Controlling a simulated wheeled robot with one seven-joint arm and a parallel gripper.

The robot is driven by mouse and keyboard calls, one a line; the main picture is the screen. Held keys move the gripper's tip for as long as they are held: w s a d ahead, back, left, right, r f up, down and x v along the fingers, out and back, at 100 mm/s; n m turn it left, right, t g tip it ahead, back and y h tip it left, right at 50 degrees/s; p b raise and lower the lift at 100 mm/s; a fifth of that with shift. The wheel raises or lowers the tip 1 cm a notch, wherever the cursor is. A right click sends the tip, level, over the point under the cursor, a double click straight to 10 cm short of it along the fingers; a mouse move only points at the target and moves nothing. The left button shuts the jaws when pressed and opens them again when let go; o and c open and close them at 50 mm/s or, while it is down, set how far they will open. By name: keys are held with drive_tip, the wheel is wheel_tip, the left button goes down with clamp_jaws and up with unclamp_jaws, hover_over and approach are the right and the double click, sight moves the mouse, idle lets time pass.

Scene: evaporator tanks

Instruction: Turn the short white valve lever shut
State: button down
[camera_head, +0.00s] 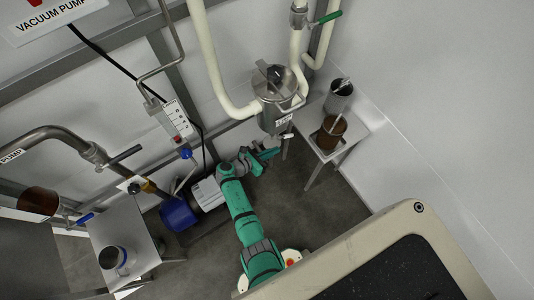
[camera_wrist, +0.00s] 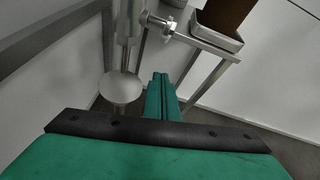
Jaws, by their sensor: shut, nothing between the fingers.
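My gripper (camera_head: 268,154) is below the steel tank (camera_head: 275,112) in the head view. In the wrist view its two green fingers (camera_wrist: 161,92) lie together, shut and empty. A small pale fitting (camera_head: 287,135) under the tank may be the short white valve lever; it is too small to be sure. In the wrist view a steel outlet pipe (camera_wrist: 129,28) with a round disc-like end (camera_wrist: 123,88) stands left of the fingers. A short side stem with a round fitting (camera_wrist: 167,29) sticks out to the right, above the fingertips. I see no contact between fingers and fitting.
A small table (camera_head: 349,139) with a brown container (camera_head: 331,132) and a metal pot (camera_head: 339,97) stands right of the tank. A blue-ended pump motor (camera_head: 178,214) is left of my arm. A green-handled valve (camera_head: 325,18) sits high. Bare floor (camera_head: 310,215) shows right of my arm.

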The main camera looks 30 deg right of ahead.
sight(285, 137)
drive_tip(key=shift+w+d+r, duration=0.2)
drive_tip(key=shift+d+r, duration=0.1)
drive_tip(key=shift+d, duration=0.55)
drive_tip(key=shift+w+d+r, duration=0.2)
drive_tip(key=shift+d+r, duration=0.15)
drive_tip(key=shift+d, duration=0.55)
drive_tip(key=shift+w+d+r, duration=0.2)
drive_tip(key=shift+d+r, duration=0.1)
drive_tip(key=shift+d, duration=0.55)
drive_tip(key=shift+w+a, duration=0.1)
